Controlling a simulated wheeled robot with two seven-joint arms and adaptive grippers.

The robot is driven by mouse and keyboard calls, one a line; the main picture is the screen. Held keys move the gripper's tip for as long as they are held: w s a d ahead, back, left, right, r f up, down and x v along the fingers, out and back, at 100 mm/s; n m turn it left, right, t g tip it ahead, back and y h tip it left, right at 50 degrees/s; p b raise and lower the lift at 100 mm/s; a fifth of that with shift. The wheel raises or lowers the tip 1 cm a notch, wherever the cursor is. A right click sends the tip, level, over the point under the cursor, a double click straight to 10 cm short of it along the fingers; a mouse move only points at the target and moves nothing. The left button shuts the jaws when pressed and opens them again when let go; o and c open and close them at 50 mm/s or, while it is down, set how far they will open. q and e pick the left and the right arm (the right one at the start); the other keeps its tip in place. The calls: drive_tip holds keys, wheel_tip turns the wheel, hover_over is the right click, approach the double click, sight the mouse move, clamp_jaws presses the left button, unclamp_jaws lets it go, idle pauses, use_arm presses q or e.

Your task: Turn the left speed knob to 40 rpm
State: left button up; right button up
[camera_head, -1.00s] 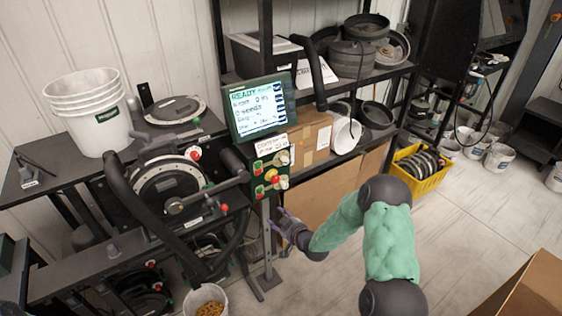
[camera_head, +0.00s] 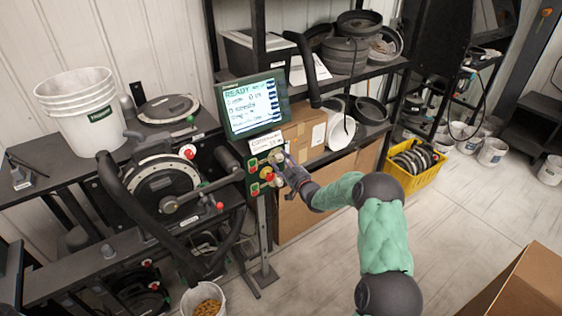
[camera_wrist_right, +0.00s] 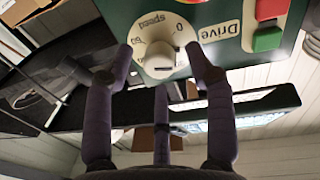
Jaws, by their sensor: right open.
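The green control panel (camera_head: 252,181) stands on a post under the screen. A pale speed knob (camera_wrist_right: 160,56) on a round cream dial, with "speed" and "0" printed upside down, shows in the right wrist view beside the word "Drive". My right gripper (camera_head: 284,165) is at the panel's upper right in the head view. In the right wrist view its open fingers (camera_wrist_right: 159,64) lie on either side of the knob, with a third finger below. I cannot tell whether any finger touches it. The pointer's exact reading is unclear. My left gripper is not in view.
The screen (camera_head: 253,105) above the panel reads READY. A red button (camera_wrist_right: 270,9) and a green button (camera_wrist_right: 266,39) sit close to the dial. The seed meter (camera_head: 160,185) stands left of the panel; shelves with cardboard boxes (camera_head: 303,135) are behind.

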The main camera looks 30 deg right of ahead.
drive_tip(key=shift+w, duration=0.8)
drive_tip(key=shift+c, duration=0.3)
clamp_jaws()
